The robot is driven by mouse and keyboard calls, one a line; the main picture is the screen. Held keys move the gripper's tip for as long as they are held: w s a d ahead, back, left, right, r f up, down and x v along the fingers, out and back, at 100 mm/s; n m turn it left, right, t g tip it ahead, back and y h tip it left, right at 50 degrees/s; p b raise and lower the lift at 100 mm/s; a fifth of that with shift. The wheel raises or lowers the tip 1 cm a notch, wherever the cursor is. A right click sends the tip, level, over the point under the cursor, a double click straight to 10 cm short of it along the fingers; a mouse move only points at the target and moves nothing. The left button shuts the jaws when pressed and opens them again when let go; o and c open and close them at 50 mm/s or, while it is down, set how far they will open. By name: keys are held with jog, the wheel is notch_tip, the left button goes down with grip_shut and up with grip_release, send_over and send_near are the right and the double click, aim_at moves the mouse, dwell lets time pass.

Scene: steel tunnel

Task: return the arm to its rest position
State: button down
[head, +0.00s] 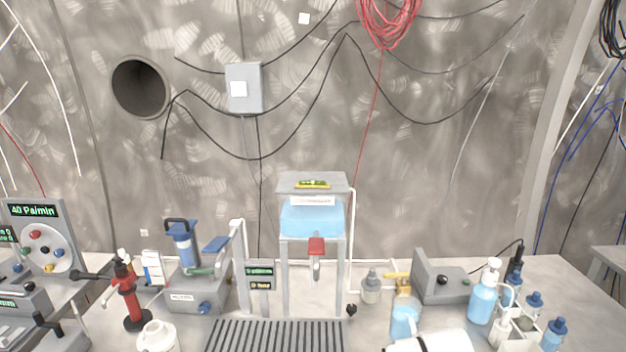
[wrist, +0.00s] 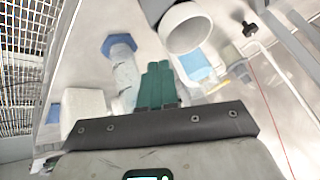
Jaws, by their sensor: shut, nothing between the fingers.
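My gripper (wrist: 158,66) shows in the wrist view, with its two teal fingers together and nothing between them. The fingers point up the picture, over a pale bench surface. A clear bottle with a blue hexagonal cap (wrist: 119,45) lies in the picture just left of the fingertips. A white open-ended cylinder (wrist: 187,28) is just beyond them to the right. I cannot tell whether the fingers touch either one. I cannot make out the gripper's fingers in the head view.
In the head view, a water tank on a stand (head: 312,219) rises mid-bench behind a slotted drain grate (head: 275,337). A red tool (head: 128,295) and a blue-topped device (head: 183,243) stand left. Several blue bottles (head: 482,303) crowd the right. Cables hang on the wall.

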jog(key=s+d+n+g+y, duration=0.15)
jog(key=s+n, duration=0.65)
jog(key=s, duration=2.3)
jog(key=s+d+f+g, duration=0.2)
jog(key=s+f+g, duration=0.2)
jog(key=s, duration=0.6)
notch_tip(320, 180, down, 3)
jog(key=shift+s+r+m, duration=0.2)
jog(key=shift+s+m, duration=0.1)
jog(key=shift+s, duration=0.05)
